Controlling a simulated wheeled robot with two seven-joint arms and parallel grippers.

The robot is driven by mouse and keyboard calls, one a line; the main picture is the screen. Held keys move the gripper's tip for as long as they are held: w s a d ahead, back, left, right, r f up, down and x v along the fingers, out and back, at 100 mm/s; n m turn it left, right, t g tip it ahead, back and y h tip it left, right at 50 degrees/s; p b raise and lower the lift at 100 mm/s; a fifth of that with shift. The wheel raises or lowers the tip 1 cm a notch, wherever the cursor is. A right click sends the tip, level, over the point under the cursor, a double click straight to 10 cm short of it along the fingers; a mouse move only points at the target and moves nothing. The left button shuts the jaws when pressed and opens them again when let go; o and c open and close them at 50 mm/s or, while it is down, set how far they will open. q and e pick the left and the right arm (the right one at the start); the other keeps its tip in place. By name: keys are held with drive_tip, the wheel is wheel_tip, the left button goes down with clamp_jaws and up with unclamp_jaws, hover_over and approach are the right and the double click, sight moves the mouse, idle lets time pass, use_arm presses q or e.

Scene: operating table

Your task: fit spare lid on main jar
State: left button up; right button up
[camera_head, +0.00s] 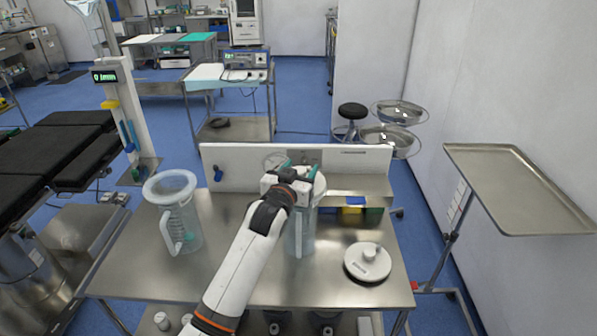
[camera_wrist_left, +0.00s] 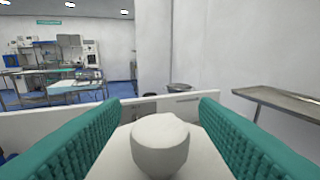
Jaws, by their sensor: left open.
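A clear jar with a handle (camera_head: 300,238) stands at the middle of the steel table. A white lid (camera_head: 321,190) is at its top, partly hidden by my gripper. My left gripper (camera_head: 299,169) is over this jar, open. In the left wrist view the lid's pale knob (camera_wrist_left: 160,145) is between the two teal fingers, with a gap on each side. Another white lid (camera_head: 368,262) with a knob lies flat on the table to the right. A second clear jar (camera_head: 180,225) with a handle stands at left; its top looks open. I cannot tell which jar is the main one.
The steel table (camera_head: 245,275) has a raised white back panel (camera_head: 235,165) behind the jars. Coloured bins (camera_head: 362,215) sit under a shelf at back right. A tray stand (camera_head: 515,190) is to the right, and a dark operating bed (camera_head: 55,150) to the left.

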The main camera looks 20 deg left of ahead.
use_arm(q)
drive_tip(key=shift+s, duration=0.15)
drive_tip(key=s+b, duration=0.2)
drive_tip(key=s, duration=0.9)
drive_tip(key=shift+s+a+r, duration=0.25)
drive_tip(key=shift+s+r, duration=0.05)
drive_tip(key=shift+s, duration=0.05)
